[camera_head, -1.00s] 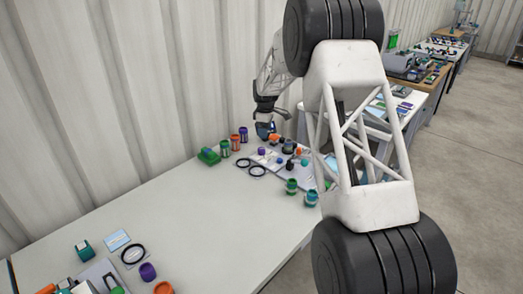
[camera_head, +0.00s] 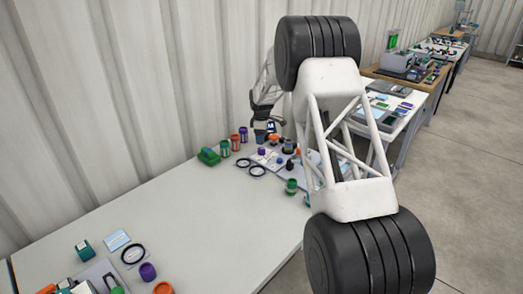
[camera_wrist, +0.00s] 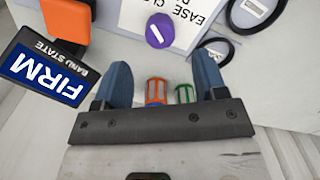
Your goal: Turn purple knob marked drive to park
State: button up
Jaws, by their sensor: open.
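A purple knob (camera_wrist: 159,31) with a white pointer line sits at the top middle of the wrist view, on a pale panel. A small purple knob also shows on the panel in the head view (camera_head: 262,152); no drive or park lettering is readable. My gripper (camera_wrist: 161,80) has its two blue fingers spread apart with nothing held between them. The knob lies ahead of the fingertips in the picture, apart from them. In the head view my gripper (camera_head: 261,135) hangs over the far end of the bench, near the panel.
A sign reading "FIRM" (camera_wrist: 42,75) and an orange block (camera_wrist: 67,20) are at the left of the wrist view. Orange (camera_wrist: 156,91) and green (camera_wrist: 184,94) containers show between the fingers. Black rings (camera_head: 257,170) lie beside the panel. The bench's near middle (camera_head: 190,210) is clear.

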aim_at(262, 149)
jog(key=shift+f, duration=3.55)
jog(key=c, duration=0.9)
jog(key=shift+m, duration=0.5)
jog(key=m, duration=0.3)
jog(key=shift+m, duration=0.3)
jog(key=m, duration=0.5)
jog(key=shift+m, duration=0.3)
